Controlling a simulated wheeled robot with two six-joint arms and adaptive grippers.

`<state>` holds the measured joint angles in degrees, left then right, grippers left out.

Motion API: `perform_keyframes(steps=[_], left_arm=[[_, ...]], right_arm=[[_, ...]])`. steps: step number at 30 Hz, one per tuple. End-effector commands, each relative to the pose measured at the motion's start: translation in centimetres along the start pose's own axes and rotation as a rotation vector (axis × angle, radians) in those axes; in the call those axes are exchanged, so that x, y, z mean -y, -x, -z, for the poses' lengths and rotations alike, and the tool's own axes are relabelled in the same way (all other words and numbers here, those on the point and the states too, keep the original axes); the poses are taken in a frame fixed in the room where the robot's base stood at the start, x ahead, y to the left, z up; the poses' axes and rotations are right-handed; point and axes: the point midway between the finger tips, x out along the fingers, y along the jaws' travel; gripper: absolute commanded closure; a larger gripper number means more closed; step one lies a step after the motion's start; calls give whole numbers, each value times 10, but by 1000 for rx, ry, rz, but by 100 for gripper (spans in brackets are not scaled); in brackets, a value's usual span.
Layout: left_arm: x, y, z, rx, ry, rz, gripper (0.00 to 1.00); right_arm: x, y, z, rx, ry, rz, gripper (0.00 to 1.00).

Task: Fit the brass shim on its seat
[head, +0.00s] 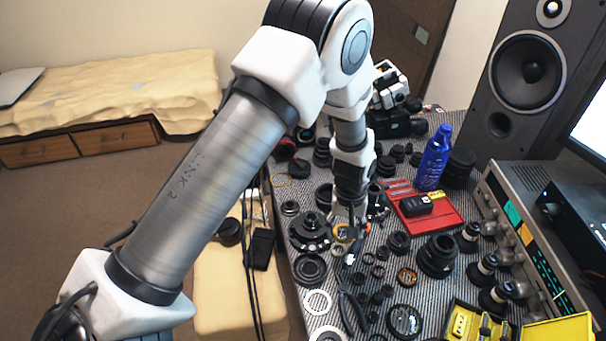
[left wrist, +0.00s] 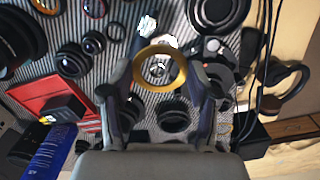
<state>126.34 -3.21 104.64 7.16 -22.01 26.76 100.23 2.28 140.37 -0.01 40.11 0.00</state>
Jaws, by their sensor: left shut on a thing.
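A brass ring, the shim (left wrist: 139,79), shows in the left wrist view between the two fingers of my left gripper (left wrist: 161,76). The gripper is shut on it, and the ring is held over the mat. In the head view the shim (head: 343,235) is a small brass patch at the tip of my left gripper (head: 346,222), partly hidden by the fingers. A black flanged lens part (head: 310,231) lies just left of it. I cannot tell which part carries the shim's seat. My right gripper is not in view.
The striped mat (head: 334,277) is crowded with black lens parts and rings. A red tray (head: 447,216), a blue bottle (head: 434,158) and a black barrel (head: 437,256) stand to the right. Pliers (head: 351,311) lie near the front. Dark cables hang at the table's left edge.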

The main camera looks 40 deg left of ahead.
Motion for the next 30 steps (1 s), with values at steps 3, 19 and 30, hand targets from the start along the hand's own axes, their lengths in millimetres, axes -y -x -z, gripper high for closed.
perform_keyframes(steps=[3,19,30], left_arm=[[18,24,20,7,400,-4,53],[86,30,72,-14,1564,1,53],[86,1,72,-14,1564,0,53]], right_arm=[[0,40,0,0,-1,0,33],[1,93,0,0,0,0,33],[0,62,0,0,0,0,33]])
